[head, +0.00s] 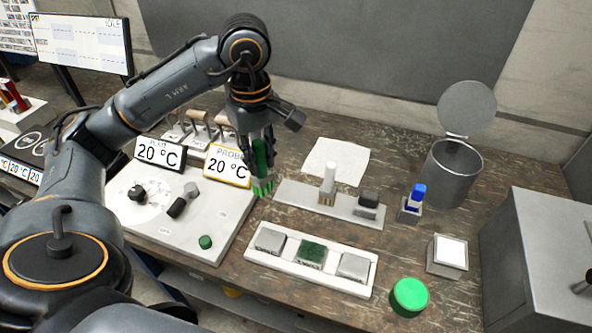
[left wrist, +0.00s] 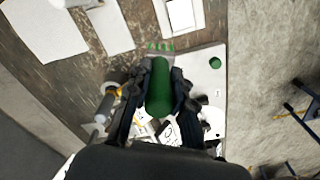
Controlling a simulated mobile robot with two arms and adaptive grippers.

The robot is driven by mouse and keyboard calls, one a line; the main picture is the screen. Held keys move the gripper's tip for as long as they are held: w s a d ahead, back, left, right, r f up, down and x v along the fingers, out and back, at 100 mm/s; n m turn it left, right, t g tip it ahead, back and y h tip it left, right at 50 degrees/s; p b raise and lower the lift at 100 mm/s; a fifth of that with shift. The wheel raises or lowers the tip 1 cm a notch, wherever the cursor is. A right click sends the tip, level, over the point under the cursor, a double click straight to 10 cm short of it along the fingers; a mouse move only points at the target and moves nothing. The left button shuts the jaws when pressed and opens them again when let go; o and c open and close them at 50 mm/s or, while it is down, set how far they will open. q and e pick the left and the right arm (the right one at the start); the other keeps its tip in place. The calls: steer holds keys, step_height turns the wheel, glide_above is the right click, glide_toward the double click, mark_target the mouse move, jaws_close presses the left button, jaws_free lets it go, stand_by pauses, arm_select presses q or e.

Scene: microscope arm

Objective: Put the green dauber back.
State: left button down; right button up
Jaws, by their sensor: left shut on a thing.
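The green dauber (head: 262,158) is held upright between the fingers of my left gripper (head: 259,150). Its bristled tip points down, above the table by the panel's right edge. In the left wrist view, the green dauber (left wrist: 159,88) lies between the dark fingers of my left gripper (left wrist: 157,95). A grey rack (head: 300,199) sits just right of the dauber's tip. A white dauber (head: 328,182) stands in its middle and a dark block (head: 368,199) sits at its right end. The rack's left part looks bare. My right gripper is not in view.
A white tray (head: 253,256) with several square pads lies in front of the rack. A grey bin (head: 452,175), a blue-topped item (head: 417,195) and a green round lid (head: 409,296) are to the right. White paper (head: 336,160) lies behind. The control panel (head: 150,220) is left.

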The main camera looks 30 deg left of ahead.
arm_select(q)
steer(key=w+f+p, duration=0.2)
steer(key=w+f, duration=0.1)
steer(key=f, duration=0.1)
steer(key=w+f+p, duration=0.2)
steer(key=w+f, duration=0.2)
steer(key=w+f+p, duration=0.2)
steer(key=w+f, duration=0.2)
steer(key=shift+w+a, duration=0.15)
steer(key=shift+a, duration=0.15)
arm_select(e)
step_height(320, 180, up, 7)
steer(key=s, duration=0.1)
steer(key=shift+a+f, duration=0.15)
arm_select(q)
steer(key=shift+f, duration=0.2)
steer(key=c, duration=1.2)
jaws_free()
steer(key=shift+o, duration=0.2)
steer(key=shift+r, duration=0.1)
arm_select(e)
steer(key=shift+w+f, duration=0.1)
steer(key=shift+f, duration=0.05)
